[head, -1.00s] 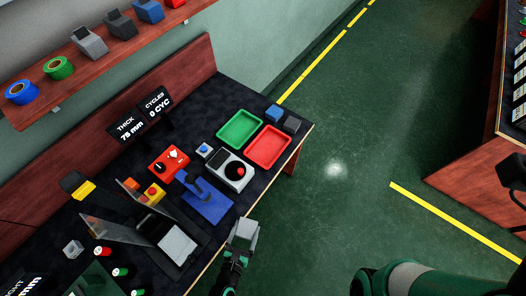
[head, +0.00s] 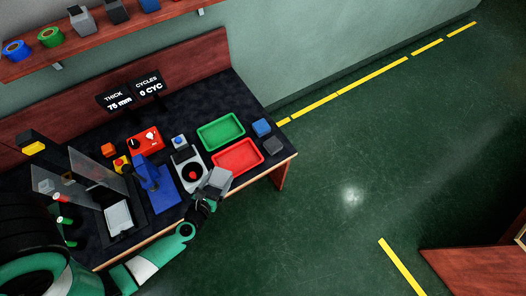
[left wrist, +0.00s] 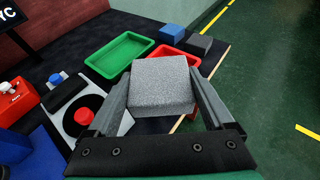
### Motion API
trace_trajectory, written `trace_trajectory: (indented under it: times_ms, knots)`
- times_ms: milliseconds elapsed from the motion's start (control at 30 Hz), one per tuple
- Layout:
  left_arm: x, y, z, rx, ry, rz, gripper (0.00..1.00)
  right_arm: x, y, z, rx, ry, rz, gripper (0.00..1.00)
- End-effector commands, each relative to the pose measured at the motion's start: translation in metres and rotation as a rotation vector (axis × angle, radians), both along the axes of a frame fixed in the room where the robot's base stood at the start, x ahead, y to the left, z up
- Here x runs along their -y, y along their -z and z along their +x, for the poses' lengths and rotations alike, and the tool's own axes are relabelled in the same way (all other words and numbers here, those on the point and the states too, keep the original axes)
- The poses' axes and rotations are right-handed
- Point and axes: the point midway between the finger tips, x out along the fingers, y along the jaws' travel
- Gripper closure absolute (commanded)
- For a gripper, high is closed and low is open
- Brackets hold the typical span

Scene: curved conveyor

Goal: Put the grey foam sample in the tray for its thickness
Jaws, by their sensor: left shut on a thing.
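My left gripper (head: 211,190) is shut on the grey foam sample (left wrist: 161,85), a speckled grey block held between its two fingers. In the head view the foam sample (head: 219,180) is at the front edge of the table, just in front of the red tray (head: 238,168). The green tray (head: 221,145) lies behind the red one. Both trays look empty where visible; in the left wrist view the foam hides part of the red tray (left wrist: 166,52). The thickness display (head: 119,101) reads 75 mm. My right gripper is not in view.
A grey device with a red button (head: 190,178) stands left of the trays, beside a blue stand (head: 161,196). A blue block (head: 261,127) and a dark grey block (head: 273,146) lie right of the trays. Clear panels (head: 100,173) stand at the left. Open floor lies right.

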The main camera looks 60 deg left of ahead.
Motion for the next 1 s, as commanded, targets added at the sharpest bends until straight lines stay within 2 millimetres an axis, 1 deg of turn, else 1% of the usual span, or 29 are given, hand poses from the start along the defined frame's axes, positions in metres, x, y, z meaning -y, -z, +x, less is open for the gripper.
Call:
trace_trajectory:
  times_ms: [33,133,267,367,467,667,733,767,833,900,1000]
  knots:
    - [-0.005,0.004,-0.011,-0.007,-0.028,-0.001,0.73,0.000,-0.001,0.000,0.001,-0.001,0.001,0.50]
    - [-0.013,0.006,-0.024,-0.004,-0.073,0.000,0.73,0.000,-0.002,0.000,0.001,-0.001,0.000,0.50]
    - [-0.018,0.006,-0.028,-0.001,-0.095,-0.001,0.73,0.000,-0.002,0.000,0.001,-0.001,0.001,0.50]
    - [-0.020,0.009,-0.023,0.000,-0.094,0.000,0.73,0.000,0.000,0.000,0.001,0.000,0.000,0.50]
    - [-0.028,0.016,-0.009,0.002,-0.097,0.000,0.73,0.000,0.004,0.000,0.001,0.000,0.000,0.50]
    - [-0.056,0.043,0.041,0.002,-0.094,0.001,0.73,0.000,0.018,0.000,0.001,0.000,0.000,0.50]
    - [-0.065,0.054,0.059,0.001,-0.093,0.000,0.73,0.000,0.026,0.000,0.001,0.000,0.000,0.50]
    - [-0.067,0.068,0.063,-0.001,-0.092,0.001,0.73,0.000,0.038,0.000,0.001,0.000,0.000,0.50]
    - [-0.073,0.083,0.073,-0.001,-0.092,0.001,0.73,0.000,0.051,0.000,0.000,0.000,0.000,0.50]
    - [-0.078,0.093,0.081,-0.001,-0.092,-0.001,0.73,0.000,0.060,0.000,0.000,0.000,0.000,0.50]
    - [-0.081,0.098,0.088,-0.001,-0.092,-0.001,0.73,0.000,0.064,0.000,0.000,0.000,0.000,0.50]
